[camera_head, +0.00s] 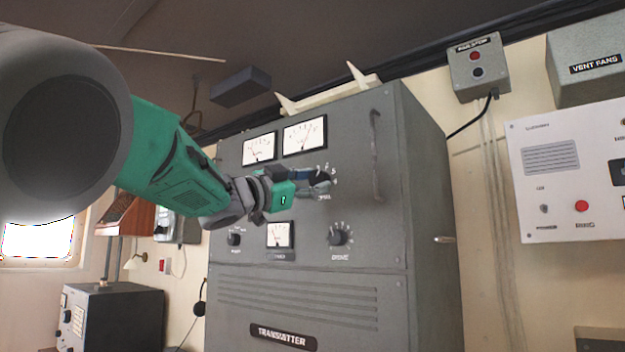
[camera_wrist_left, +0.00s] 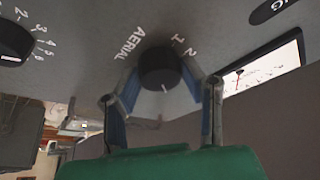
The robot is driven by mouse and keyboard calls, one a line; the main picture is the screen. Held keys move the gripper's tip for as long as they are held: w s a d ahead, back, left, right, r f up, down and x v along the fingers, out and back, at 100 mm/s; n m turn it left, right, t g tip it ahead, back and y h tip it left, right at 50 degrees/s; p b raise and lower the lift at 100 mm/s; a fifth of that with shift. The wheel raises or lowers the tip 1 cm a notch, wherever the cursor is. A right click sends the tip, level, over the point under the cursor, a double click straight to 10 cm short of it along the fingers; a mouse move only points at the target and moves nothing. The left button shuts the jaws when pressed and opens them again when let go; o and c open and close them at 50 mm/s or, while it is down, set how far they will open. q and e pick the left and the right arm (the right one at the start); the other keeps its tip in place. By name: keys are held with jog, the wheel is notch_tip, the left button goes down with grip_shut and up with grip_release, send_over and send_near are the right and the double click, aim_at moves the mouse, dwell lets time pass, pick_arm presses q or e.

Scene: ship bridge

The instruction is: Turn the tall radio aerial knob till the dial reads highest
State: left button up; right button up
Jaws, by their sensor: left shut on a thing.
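The grey transmitter cabinet (camera_head: 310,280) stands upright in the head view. The aerial knob (camera_wrist_left: 160,68) is black with a white mark, beside the word AERIAL and a number scale. My left gripper (camera_head: 316,182) is shut on this knob, one blue-padded finger on each side in the left wrist view (camera_wrist_left: 160,80). In the head view the gripper mostly hides the knob. Above it are two white dials: the left dial (camera_head: 259,149) has a red needle leaning left, the right dial (camera_head: 304,136) a needle leaning right. Their values are too small to read. My right gripper is out of view.
Below are a small dial (camera_head: 280,235), a DRIVE knob (camera_head: 339,235) and another knob (camera_head: 234,239). A long handle (camera_head: 376,155) stands out on the cabinet's right. Wall boxes, including the VENT FANS box (camera_head: 590,60), are farther right.

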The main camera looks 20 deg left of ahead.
pick_arm(q)
jog(key=shift+w+f, duration=0.1)
jog(key=shift+f, duration=0.05)
dwell(0.3)
jog(key=o, duration=0.9)
jog(key=shift+o, duration=1.3)
jog(key=shift+w+f, duration=0.1)
jog(key=shift+w, duration=0.25)
jog(key=shift+s+a, duration=0.1)
jog(key=shift+s, duration=0.3)
jog(key=v, duration=1.1)
jog(key=shift+a, duration=0.35)
jog(key=shift+f, duration=0.1)
